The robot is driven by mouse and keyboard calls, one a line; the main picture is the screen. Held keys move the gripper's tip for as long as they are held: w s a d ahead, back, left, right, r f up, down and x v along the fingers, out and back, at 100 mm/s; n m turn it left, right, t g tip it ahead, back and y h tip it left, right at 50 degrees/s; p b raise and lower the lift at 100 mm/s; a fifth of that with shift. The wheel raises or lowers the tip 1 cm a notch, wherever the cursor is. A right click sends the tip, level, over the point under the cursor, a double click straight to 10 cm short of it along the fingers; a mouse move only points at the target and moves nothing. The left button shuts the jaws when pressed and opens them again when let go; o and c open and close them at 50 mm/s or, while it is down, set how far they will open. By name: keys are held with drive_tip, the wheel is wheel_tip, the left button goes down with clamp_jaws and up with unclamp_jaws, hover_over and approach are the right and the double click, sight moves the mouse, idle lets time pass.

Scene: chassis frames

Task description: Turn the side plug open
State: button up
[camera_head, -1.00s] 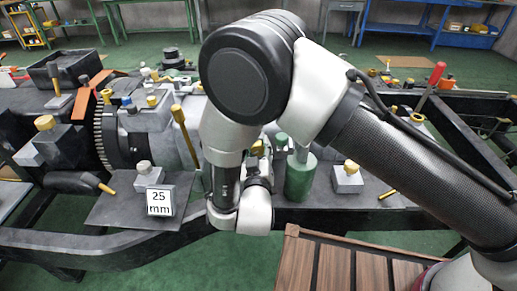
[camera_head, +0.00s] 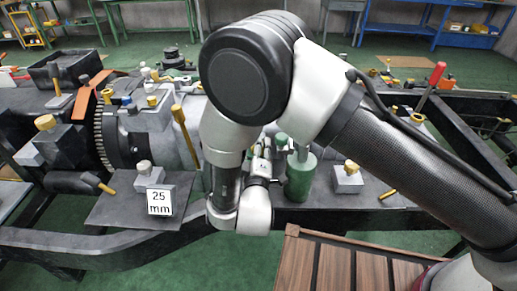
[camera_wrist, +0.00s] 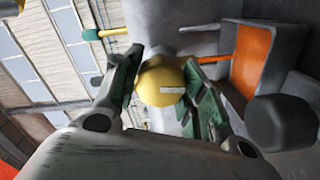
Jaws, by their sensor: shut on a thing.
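The side plug, a round yellow knob (camera_wrist: 165,84) with a pale bar mark on its face, is in the middle of the wrist view. My gripper (camera_wrist: 163,70) has its two dark green fingers on either side of the knob and is shut on it. In the head view my gripper (camera_head: 262,163) is partly hidden behind my wrist, beside the green cylinder (camera_head: 300,176). The plug cannot be made out there. What the plug sits in is mostly hidden.
In the wrist view an orange panel (camera_wrist: 250,58) and a dark rounded block (camera_wrist: 282,123) stand right of my fingers. A block marked 25 mm (camera_head: 160,200) stands left of my wrist, and a grey block with a yellow knob (camera_head: 347,181) stands right of the cylinder.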

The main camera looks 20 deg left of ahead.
drive_tip(key=shift+n, duration=0.5)
drive_tip(key=o, duration=1)
drive_tip(key=shift+o, duration=0.2)
